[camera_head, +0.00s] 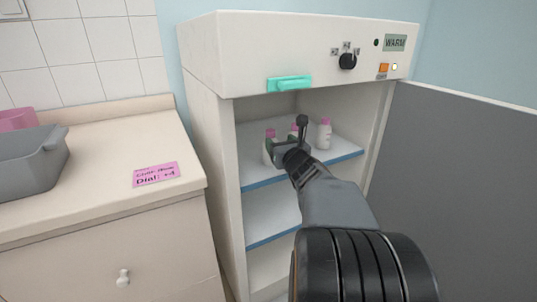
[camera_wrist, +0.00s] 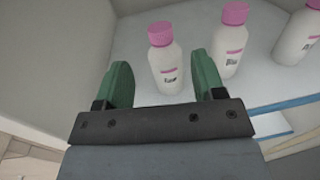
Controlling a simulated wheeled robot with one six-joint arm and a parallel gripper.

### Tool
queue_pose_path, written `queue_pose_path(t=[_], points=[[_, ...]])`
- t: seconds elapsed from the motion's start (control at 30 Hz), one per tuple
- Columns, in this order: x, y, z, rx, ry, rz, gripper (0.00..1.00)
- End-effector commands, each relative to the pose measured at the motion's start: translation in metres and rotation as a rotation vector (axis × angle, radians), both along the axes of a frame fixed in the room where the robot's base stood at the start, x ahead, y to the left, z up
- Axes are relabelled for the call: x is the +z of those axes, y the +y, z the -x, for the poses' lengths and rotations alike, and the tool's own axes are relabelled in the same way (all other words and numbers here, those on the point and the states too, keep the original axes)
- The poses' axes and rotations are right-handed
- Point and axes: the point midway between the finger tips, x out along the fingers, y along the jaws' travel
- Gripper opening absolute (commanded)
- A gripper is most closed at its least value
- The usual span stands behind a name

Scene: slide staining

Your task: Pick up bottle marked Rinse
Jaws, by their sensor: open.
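Three white bottles with pink caps stand upright on the top shelf of the open cabinet. In the wrist view the left bottle (camera_wrist: 166,62) stands between and just beyond the tips of my open gripper (camera_wrist: 162,85). A middle bottle (camera_wrist: 230,40) and a right bottle (camera_wrist: 297,38) stand to its right. In the head view my gripper (camera_head: 286,146) reaches into the cabinet at shelf height, partly hiding the left bottle (camera_head: 268,148) and the middle one. The right bottle (camera_head: 324,134) is clear of it.
The cabinet (camera_head: 212,140) has blue-edged shelves, a knob (camera_head: 347,61) and a teal handle (camera_head: 289,83). Its grey door (camera_head: 460,170) stands open at right. On the left counter are a grey tub (camera_head: 30,165) and a pink note (camera_head: 156,174). The lower shelf looks empty.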

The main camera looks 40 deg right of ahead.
Motion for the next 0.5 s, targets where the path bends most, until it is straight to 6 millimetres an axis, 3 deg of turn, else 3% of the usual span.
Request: queue_pose_path(t=[0.2, 0.5], points=[[-0.001, -0.011, -0.034, 0.0, 0.001, 0.002, 0.63], [0.0, -0.014, -0.053, 0.002, 0.002, 0.004, 0.63]])
